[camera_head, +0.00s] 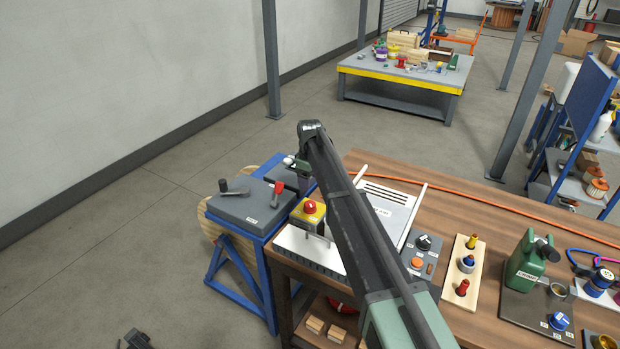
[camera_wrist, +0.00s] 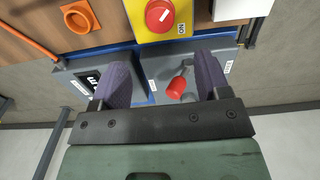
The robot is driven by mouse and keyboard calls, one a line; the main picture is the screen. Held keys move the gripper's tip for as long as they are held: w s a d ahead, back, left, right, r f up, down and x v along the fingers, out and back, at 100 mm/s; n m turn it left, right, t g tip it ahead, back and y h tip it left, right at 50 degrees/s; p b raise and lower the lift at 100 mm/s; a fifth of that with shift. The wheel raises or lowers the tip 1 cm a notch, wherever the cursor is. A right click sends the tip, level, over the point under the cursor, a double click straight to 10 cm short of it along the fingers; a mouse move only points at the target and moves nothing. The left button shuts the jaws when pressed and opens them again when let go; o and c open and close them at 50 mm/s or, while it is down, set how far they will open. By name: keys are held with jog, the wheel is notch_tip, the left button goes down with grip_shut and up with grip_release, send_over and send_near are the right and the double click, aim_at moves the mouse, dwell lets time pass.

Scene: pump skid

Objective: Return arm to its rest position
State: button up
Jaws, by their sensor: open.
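In the wrist view my gripper (camera_wrist: 163,75) has two purple fingers spread apart with nothing held. A red-handled lever (camera_wrist: 174,88) on a grey panel shows in the gap between them, beyond the fingers; I cannot tell the distance. The red-handled lever (camera_head: 277,190) also shows in the head view, left of my gripper.
A yellow box with a red button (camera_head: 309,211) stands near my gripper. A grey crank box (camera_head: 240,202) sits on the blue stand (camera_head: 262,262). Open floor lies left.

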jog(key=s+d+m, duration=0.4)
jog(key=s+d, duration=0.4)
jog(key=s, duration=0.4)
jog(key=s+d+m, duration=0.4)
jog(key=s+d, duration=0.4)
jog(key=s, duration=0.5)
jog(key=s+d+m, duration=0.5)
jog(key=s+d, duration=0.3)
jog(key=s, duration=0.5)
